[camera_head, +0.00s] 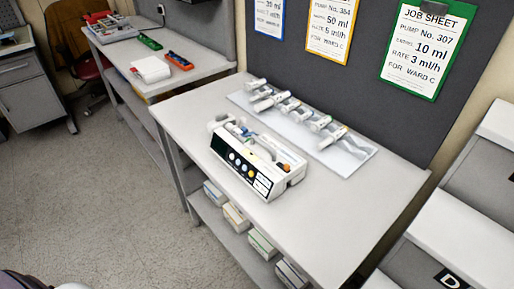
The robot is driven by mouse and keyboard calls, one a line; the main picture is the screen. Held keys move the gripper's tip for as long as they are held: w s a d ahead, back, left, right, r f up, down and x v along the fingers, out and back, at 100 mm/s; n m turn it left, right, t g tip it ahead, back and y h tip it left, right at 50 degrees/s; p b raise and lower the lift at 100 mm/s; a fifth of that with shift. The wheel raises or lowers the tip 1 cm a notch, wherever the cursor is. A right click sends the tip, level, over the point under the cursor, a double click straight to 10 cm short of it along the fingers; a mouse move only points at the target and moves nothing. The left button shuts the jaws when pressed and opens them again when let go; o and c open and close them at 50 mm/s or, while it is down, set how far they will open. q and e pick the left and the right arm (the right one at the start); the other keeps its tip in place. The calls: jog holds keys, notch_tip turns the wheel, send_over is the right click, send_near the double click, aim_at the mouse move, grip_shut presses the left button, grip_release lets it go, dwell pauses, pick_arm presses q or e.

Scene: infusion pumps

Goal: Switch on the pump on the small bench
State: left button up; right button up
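A white infusion pump (288,181) stands upright on the light grey bench (340,225) in the middle of the view, turned at an angle with its front toward the lower left. Its front is dark, with a dark display at the left end, several round buttons in the middle and a small panel at the right end. The display looks dark; the picture is too small to tell whether anything is lit on it. A syringe or plunger part and an orange piece show on its top.
A white tray (358,168) with several syringes lies behind the pump. Job sheets (425,48) hang on the dark board behind. Another bench (187,50) stands at upper left, shelving (478,215) at right. The bench's front right is clear.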

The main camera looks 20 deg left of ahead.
pick_arm(q)
jog(key=shift+a, duration=0.1)
grip_shut()
dwell(1.4)
